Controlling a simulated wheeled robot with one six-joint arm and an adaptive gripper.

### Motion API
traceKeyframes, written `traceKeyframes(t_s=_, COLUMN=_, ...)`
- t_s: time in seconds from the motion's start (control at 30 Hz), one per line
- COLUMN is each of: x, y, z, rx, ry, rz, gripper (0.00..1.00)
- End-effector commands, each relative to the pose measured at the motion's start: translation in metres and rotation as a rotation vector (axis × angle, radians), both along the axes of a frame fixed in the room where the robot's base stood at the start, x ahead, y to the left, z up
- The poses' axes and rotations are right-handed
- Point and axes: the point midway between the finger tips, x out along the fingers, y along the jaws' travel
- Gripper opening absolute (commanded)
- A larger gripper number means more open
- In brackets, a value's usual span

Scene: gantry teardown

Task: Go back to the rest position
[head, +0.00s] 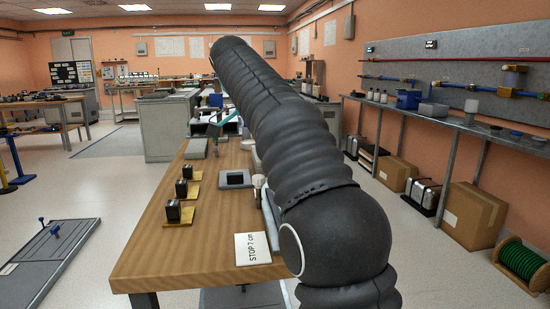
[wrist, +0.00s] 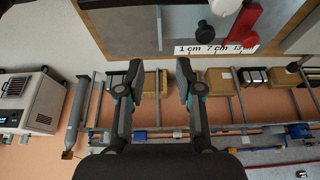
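My gripper (wrist: 159,82) is in the wrist view with its two fingers spread apart. Nothing shows between the fingertips, and they appear clear of any surface. In the head view my dark, ribbed arm rises across the middle and leans up and to the left; the gripper itself cannot be made out there. The wooden workbench (head: 150,240) lies below and to the left of the arm.
A wall shelf (head: 450,122), cardboard boxes (head: 474,215) and a green cable reel (head: 522,262) stand right. A scale strip (wrist: 215,49) shows in the wrist view.

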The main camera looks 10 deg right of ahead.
Motion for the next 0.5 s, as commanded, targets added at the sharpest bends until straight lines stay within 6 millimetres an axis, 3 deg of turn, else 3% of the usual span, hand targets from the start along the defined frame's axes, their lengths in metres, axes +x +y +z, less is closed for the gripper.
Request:
traceKeyframes(t_s=0.33, x=-0.003, y=-0.002, z=0.001, rx=0.003, ry=0.002, rz=0.018, gripper=0.35)
traceKeyframes(t_s=0.5, x=-0.021, y=-0.013, z=-0.001, rx=0.029, ry=0.018, rz=0.165, gripper=0.35)
